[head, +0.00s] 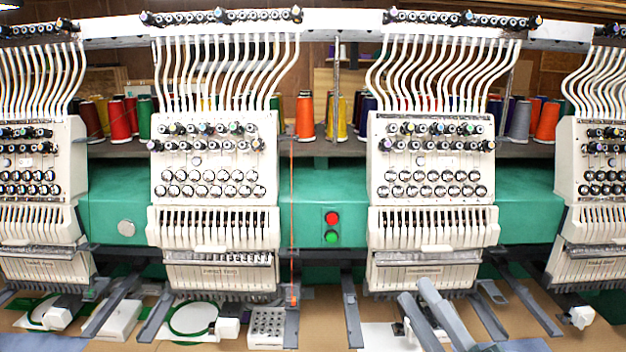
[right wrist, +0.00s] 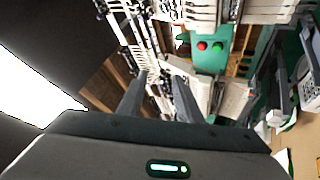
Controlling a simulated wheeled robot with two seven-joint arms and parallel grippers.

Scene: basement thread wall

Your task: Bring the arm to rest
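My right gripper (head: 415,291) comes up from the bottom edge of the head view, right of centre, in front of the lower part of an embroidery head. In the right wrist view, its two dark fingers (right wrist: 160,77) stand apart with a gap between them. Nothing is held between them. My left gripper is not in the head view.
A row of white embroidery heads (head: 215,180) runs along a green machine beam (head: 120,190). A red button (head: 331,218) and a green button (head: 331,237) sit between two heads. Grey arms (head: 352,312) jut over the tan table (head: 320,325). Thread cones (head: 305,117) stand behind.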

